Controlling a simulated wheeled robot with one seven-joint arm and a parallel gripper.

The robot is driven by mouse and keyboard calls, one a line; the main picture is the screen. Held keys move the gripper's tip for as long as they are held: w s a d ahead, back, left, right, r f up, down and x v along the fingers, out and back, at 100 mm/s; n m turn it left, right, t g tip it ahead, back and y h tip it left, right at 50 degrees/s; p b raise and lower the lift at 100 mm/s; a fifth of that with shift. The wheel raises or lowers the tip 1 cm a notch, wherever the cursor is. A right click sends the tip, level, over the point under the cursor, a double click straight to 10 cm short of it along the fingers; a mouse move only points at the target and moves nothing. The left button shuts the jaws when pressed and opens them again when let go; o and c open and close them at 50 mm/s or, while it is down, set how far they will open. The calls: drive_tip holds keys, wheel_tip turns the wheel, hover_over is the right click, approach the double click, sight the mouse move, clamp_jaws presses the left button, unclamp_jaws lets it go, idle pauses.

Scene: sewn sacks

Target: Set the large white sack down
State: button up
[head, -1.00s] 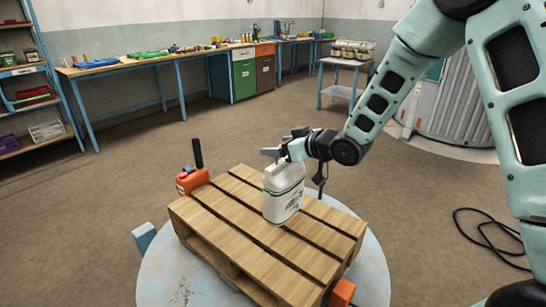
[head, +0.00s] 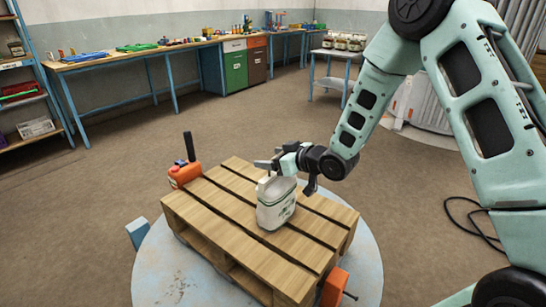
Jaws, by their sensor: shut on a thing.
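The large white sack (head: 275,206), with green print on its face, is over the middle of the wooden pallet (head: 232,249) in the head view. It looks squat, and its lower edge appears to meet the planks; no gap shows beneath it. My gripper (head: 270,170) is at the sack's top, coming in from the right, and is shut on it. The gripped part of the sack is partly hidden by the fingers.
The pallet sits on a round pale turntable (head: 180,285). An orange block with a black upright handle (head: 185,173) stands at its back left corner, and another orange piece (head: 334,289) at the front right. Workbenches line the far wall. A black cable lies right.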

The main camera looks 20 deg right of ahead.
drive_tip(key=o, duration=2)
drive_tip(key=shift+f, duration=0.1)
drive_tip(key=shift+o, duration=0.2)
drive_tip(key=shift+r, duration=0.25)
drive_tip(key=v, duration=1.2)
drive_tip(key=s+a+g+h, duration=0.5)
drive_tip(key=s+a+g, duration=0.5)
drive_tip(key=s, duration=0.8)
drive_tip(key=s+a+r+n+g+h, duration=0.1)
drive_tip(key=s+a+r, duration=0.1)
drive_tip(key=s, duration=1)
drive_tip(key=shift+s+a+g+h+b, duration=0.2)
drive_tip(key=shift+a+g+h+b, duration=0.2)
drive_tip(key=shift+a, duration=0.4)
